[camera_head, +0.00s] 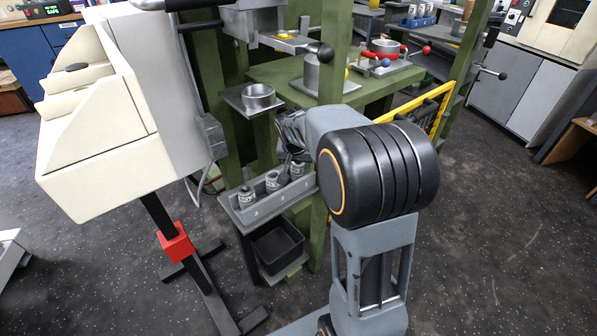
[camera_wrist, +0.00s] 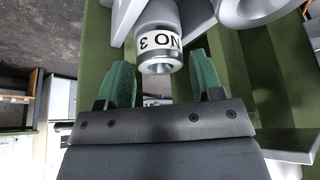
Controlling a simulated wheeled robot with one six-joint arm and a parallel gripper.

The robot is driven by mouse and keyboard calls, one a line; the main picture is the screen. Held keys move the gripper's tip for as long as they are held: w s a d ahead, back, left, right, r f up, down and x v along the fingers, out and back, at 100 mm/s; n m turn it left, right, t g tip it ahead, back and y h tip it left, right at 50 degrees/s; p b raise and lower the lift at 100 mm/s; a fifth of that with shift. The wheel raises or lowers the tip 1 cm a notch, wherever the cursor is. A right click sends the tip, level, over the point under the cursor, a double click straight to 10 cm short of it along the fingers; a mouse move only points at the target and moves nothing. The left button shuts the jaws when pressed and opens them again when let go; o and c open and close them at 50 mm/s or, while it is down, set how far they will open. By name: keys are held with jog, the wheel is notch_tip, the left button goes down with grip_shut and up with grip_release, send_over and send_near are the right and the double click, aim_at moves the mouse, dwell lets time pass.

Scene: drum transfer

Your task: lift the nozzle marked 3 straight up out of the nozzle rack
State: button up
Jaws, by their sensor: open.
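The nozzle marked NO 3 (camera_wrist: 160,42) shows in the wrist view as a grey cylinder with a white label band and an open round end. My gripper (camera_wrist: 160,62) is open, its green fingers on either side of the nozzle's near end, with a gap at each side. In the head view the nozzle rack (camera_head: 265,205) is a grey tray on the green frame holding several grey nozzles with white labels. My arm reaches over the rack's far end. The fingers are too small there to make out, and I cannot tell which nozzle they flank.
Another grey round part (camera_wrist: 255,12) is close at the upper right in the wrist view. A green post (camera_head: 330,60) stands beside my arm. A cream machine (camera_head: 110,110) stands left of the rack, and a black bin (camera_head: 277,247) sits below it.

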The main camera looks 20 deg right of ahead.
jog(key=shift+x, duration=1.05)
jog(key=shift+c, duration=0.2)
jog(key=c, duration=0.6)
jog(key=shift+c, duration=0.3)
jog(key=shift+r, duration=0.15)
